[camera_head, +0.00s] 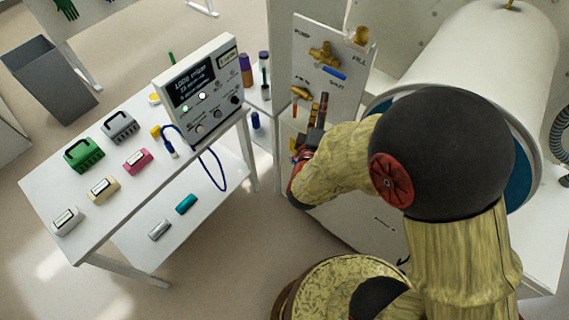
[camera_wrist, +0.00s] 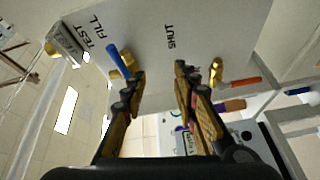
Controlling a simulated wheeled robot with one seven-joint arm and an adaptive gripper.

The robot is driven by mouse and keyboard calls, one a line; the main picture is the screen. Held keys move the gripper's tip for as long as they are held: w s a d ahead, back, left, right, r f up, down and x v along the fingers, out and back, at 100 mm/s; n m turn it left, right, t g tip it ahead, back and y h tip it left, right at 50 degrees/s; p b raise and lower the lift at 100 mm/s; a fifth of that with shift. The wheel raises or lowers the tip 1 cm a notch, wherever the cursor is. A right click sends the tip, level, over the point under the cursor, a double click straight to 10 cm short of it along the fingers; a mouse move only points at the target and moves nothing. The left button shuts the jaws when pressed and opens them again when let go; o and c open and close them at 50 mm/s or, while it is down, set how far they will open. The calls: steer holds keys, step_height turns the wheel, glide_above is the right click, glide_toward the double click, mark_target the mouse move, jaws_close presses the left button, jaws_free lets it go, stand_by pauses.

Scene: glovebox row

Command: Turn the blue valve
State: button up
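The blue valve handle (camera_head: 334,73) is on a white upright panel (camera_head: 308,38), beside a brass fitting (camera_head: 323,53). In the wrist view the blue handle (camera_wrist: 116,59) slants next to its brass body (camera_wrist: 127,72), close to the tip of my left-hand finger. My gripper (camera_head: 312,112) is in front of the panel, below the blue handle. In the wrist view my gripper (camera_wrist: 160,72) has its two fingers spread, with bare panel and no object between them. The blue handle lies outside the gap. Whether the finger touches the valve cannot be told.
A second brass valve (camera_wrist: 216,70) with an orange handle (camera_wrist: 245,82) is right of my fingers in the wrist view. A large white cylinder (camera_head: 490,60) stands right of the panel. A table (camera_head: 60,190) with a control box (camera_head: 200,85) is at left.

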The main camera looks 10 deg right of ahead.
steer(key=s+a+f+m+g+y, duration=0.2)
steer(key=a+f+m+g+y, duration=0.15)
steer(key=a+f, duration=0.45)
steer(key=s+a+f+m+g+y+b, duration=0.1)
steer(key=s+a+f+m+g+y, duration=0.2)
steer(key=s+g, duration=0.4)
steer(key=shift+s+a+f+y, duration=0.25)
steer(key=shift+s+f+y, duration=0.4)
steer(key=shift+s+f, duration=0.1)
